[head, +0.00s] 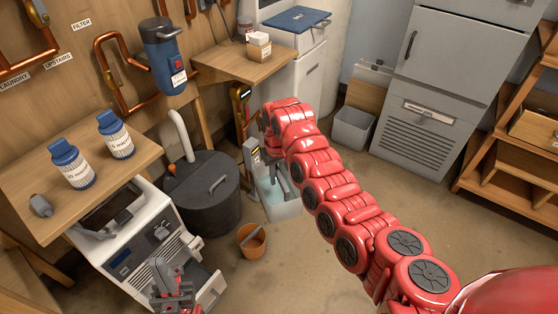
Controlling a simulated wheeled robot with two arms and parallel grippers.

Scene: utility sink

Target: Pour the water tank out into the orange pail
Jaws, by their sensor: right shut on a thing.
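The water tank (285,210) is a clear, pale box with bluish water in it, low at the centre, behind and right of the orange pail. My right gripper (272,175) reaches down to its top and is shut on it; the exact grip is partly hidden by my red arm. The tank looks roughly upright. The orange pail (252,246) stands on the floor with its handle up, apart from the tank. My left gripper (168,272) is at the lower left, in front of a white appliance and away from the tank and pail; its finger gap is unclear.
A dark round lidded basin (205,198) stands left of the tank. The white appliance (130,240) has an open lower front. A wooden bench (85,185) holds two blue-capped bottles. A grey bin (353,130) and cabinet stand at the back right. The floor (300,265) near the pail is clear.

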